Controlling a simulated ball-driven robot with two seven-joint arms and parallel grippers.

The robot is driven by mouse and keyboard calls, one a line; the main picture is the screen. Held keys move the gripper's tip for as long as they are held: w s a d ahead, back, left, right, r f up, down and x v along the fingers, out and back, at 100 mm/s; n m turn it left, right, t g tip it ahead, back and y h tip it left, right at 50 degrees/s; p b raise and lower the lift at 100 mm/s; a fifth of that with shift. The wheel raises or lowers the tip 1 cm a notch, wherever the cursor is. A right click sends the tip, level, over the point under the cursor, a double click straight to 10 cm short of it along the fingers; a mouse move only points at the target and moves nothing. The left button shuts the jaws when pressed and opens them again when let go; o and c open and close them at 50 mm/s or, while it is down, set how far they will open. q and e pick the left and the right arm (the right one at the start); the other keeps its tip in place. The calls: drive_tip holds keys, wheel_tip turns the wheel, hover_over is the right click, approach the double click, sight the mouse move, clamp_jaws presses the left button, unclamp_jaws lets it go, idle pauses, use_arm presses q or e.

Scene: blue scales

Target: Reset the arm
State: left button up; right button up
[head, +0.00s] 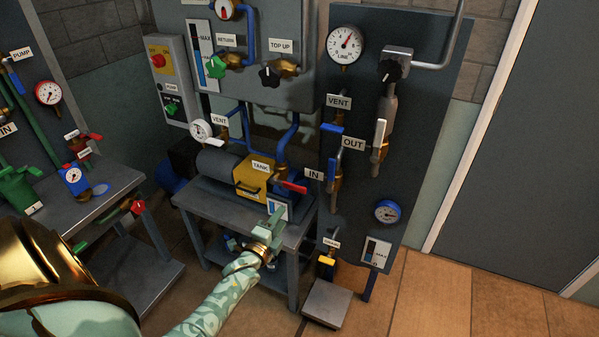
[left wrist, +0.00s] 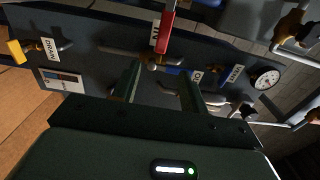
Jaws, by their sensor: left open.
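My left gripper (head: 276,215) is in front of the grey pump bench, its pale green fingers pointing up toward the pump. It is open, and I see nothing held in it. In the left wrist view its two fingers (left wrist: 160,88) stand apart, with pipework beyond them. A red-handled valve (head: 292,187) is just above the fingertips in the head view. Its red handle (left wrist: 167,22) also shows above the gap between the fingers in the left wrist view. I cannot tell whether the fingers touch anything. My right gripper is not in view.
The grey bench (head: 215,203) carries a yellow-fronted pump unit (head: 250,176). A dark panel (head: 440,115) with valves and gauges stands to the right. A second bench (head: 75,200) is at the left. A small grey platform (head: 327,303) stands on the floor; open floor (head: 460,300) lies right of it.

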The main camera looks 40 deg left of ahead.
use_arm(q)
drive_tip(key=s+d+f+n+g+h, duration=0.1)
drive_tip(key=s+d+f+n+g, duration=0.25)
drive_tip(key=s+f, duration=0.4)
drive_tip(key=s+d+f+n+g+h+b, duration=0.1)
drive_tip(key=s+d+f+n+g, duration=0.25)
drive_tip(key=f, duration=0.65)
drive_tip(key=s+d+f+n+g, duration=0.2)
drive_tip(key=s+f+n+g, duration=0.15)
drive_tip(key=s+f, duration=0.45)
drive_tip(key=s+d+f+g, duration=0.2)
drive_tip(key=s+f, duration=0.1)
drive_tip(key=s, duration=0.6)
drive_tip(key=s+d+f+n+g+h+b, duration=0.1)
drive_tip(key=s+d+f+g, duration=0.1)
drive_tip(key=s, duration=0.7)
drive_tip(key=s+d+f+g+b, duration=0.1)
drive_tip(key=s+d+f, duration=0.3)
drive_tip(key=s, duration=0.6)
wheel_tip(320, 180, down, 2)
drive_tip(key=shift+f+g+h, duration=0.1)
drive_tip(key=shift+g+h, duration=0.3)
drive_tip(key=shift+g, duration=0.25)
drive_tip(key=shift+a+n, duration=0.1)
drive_tip(key=shift+n, duration=0.15)
drive_tip(key=shift+c, duration=0.3)
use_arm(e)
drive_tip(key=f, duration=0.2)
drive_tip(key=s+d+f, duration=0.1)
